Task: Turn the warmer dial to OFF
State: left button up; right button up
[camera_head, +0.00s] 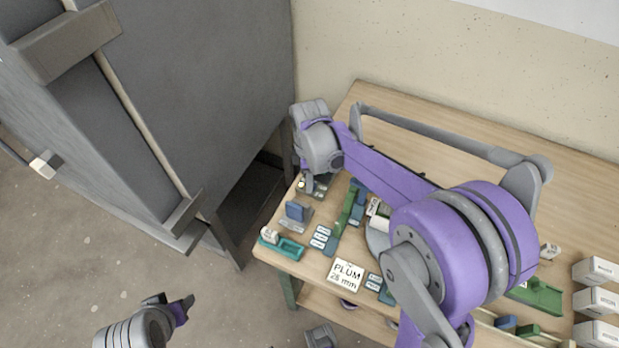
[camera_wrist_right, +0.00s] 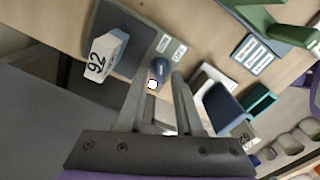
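The warmer is a dark grey plate (camera_wrist_right: 122,38) at the table's corner, mostly hidden by my right gripper in the head view. Its dial (camera_wrist_right: 159,70) is a small dark blue knob with a white mark, beside two small white labels (camera_wrist_right: 171,46) too small to read. My right gripper (camera_head: 308,186) is over the dial. In the right wrist view its two fingers (camera_wrist_right: 163,78) stand apart with the knob between their tips; contact is not clear. My left gripper (camera_head: 178,305) hangs low over the floor, away from the table; its opening is unclear.
A white block marked 92 (camera_wrist_right: 101,56) stands on the warmer plate. A blue block (camera_head: 298,211), a teal tray (camera_head: 283,246) and a PLUM card (camera_head: 346,274) are near the table's front. A grey cabinet (camera_head: 200,90) stands left. White boxes (camera_head: 596,271) are at right.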

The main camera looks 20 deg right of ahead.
grip_shut()
jog(key=shift+m, duration=0.4)
jog(key=m, duration=0.4)
jog(key=shift+w+d+b, duration=0.1)
jog(key=shift+b, duration=0.2)
jog(key=shift+d+m, duration=0.1)
jog(key=shift+m, duration=2.4)
jog(key=shift+o, duration=1.2)
grip_release()
